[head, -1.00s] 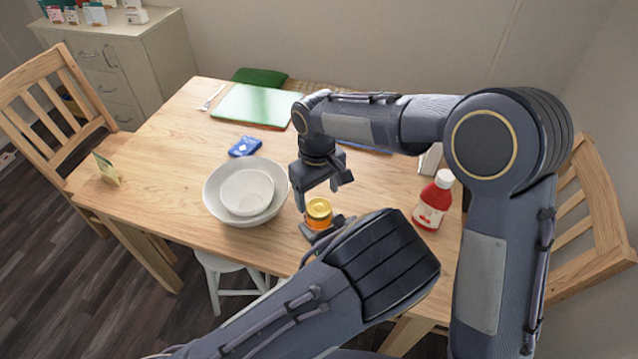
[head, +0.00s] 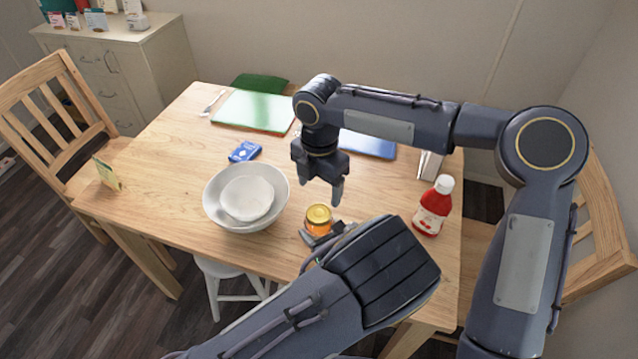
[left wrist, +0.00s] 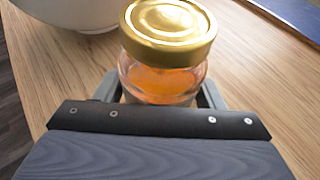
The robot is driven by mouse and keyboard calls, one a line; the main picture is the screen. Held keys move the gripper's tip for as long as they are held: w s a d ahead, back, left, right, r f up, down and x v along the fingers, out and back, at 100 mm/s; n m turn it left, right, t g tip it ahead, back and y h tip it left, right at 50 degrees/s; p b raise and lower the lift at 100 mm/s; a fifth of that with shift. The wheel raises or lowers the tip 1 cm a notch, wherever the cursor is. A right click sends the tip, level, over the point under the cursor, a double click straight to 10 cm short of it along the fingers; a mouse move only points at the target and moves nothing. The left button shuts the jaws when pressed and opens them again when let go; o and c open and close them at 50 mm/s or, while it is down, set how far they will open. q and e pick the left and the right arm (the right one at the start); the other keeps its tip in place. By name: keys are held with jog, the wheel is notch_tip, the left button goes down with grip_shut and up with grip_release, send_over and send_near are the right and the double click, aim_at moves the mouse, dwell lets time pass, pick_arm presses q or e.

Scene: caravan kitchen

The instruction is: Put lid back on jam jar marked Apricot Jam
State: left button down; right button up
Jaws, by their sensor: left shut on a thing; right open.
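The jam jar (head: 318,225) stands on the table near its front edge, a small glass jar with orange contents. Its gold lid (head: 319,213) sits on top of the jar, and in the left wrist view the lid (left wrist: 170,30) covers the mouth and looks about level. My left gripper (head: 318,240) is shut around the jar's lower body, which also shows in the left wrist view (left wrist: 160,82). No label can be read. My right gripper (head: 320,192) is open and empty, above and behind the jar, apart from the lid.
A large white bowl with a smaller bowl (head: 247,199) inside stands left of the jar. A red bottle (head: 433,207) stands to the right. A blue packet (head: 245,151), a green board (head: 252,110) and a dark blue flat item (head: 368,146) lie farther back.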

aim_at(319, 212)
jog(key=shift+f, duration=4)
jog(key=c, duration=1)
jog(key=m, duration=0.4)
jog(key=shift+m, duration=0.4)
jog(key=m, duration=0.2)
jog(key=shift+m, duration=0.4)
jog(key=m, duration=0.7)
jog(key=o, duration=1.1)
jog(key=shift+c, duration=0.2)
